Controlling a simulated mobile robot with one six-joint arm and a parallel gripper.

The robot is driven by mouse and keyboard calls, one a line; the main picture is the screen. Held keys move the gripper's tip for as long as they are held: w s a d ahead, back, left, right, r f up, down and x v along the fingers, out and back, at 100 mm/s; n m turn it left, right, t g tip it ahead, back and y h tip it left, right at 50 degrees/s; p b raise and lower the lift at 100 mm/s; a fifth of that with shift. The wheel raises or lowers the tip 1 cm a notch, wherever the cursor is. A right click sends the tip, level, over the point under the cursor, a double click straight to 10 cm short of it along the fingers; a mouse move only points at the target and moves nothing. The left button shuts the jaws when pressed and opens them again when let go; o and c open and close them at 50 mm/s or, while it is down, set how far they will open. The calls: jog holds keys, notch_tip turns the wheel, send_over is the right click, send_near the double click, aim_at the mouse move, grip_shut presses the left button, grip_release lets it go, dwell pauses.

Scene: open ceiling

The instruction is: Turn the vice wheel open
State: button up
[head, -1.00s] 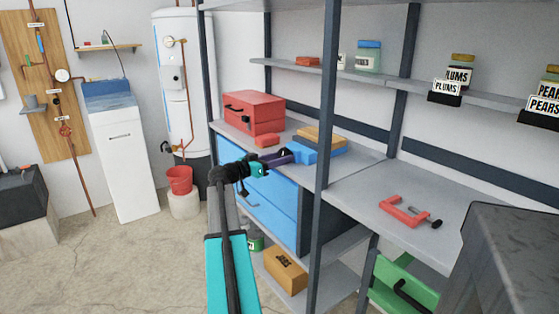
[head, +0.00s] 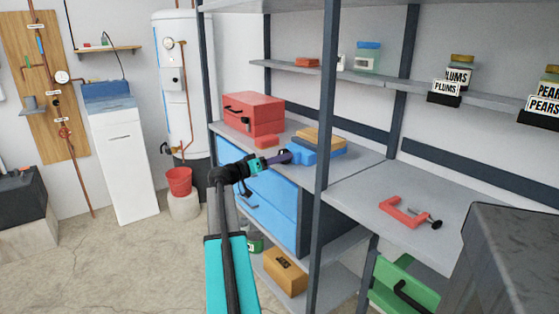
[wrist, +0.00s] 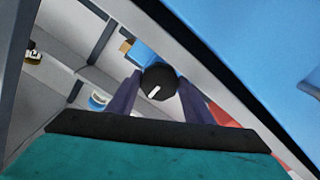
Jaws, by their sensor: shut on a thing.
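The blue vice (head: 306,152) stands on the workbench top, above the blue drawers, in the head view. Its wheel shows in the wrist view as a round black knob (wrist: 158,82) with a white mark, in front of the vice's blue body (wrist: 144,55). My gripper (head: 285,156) reaches the vice from the left in the head view. In the wrist view its two purple fingers (wrist: 159,88) are on either side of the wheel and shut on it. In the head view the wheel is hidden by the gripper.
A red toolbox (head: 254,114) and a small red block (head: 267,141) stand left of the vice. A dark shelf post (head: 323,170) rises just right of it. A red clamp (head: 405,213) lies on the grey shelf at right. Open floor lies at left.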

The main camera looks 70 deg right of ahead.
jog(key=o, duration=1)
jog(key=shift+o, duration=0.2)
jog(key=shift+f, duration=0.1)
jog(key=shift+w+m, duration=0.1)
jog(key=shift+m, duration=0.8)
jog(key=shift+m+p, duration=0.55)
jog(key=shift+m, duration=1.65)
jog(key=v, duration=1.4)
jog(key=w+a+f+n+t+y, duration=0.1)
jog(key=w+a+f+n+t, duration=0.1)
jog(key=f, duration=0.7)
jog(key=w+a+f+n+t+y, duration=0.1)
jog(key=w+a+f+n, duration=0.3)
jog(key=f, duration=0.6)
jog(key=shift+w+a+n+t+b, duration=0.35)
jog(key=shift+w+a+t, duration=0.25)
jog(key=shift+w+a, duration=0.55)
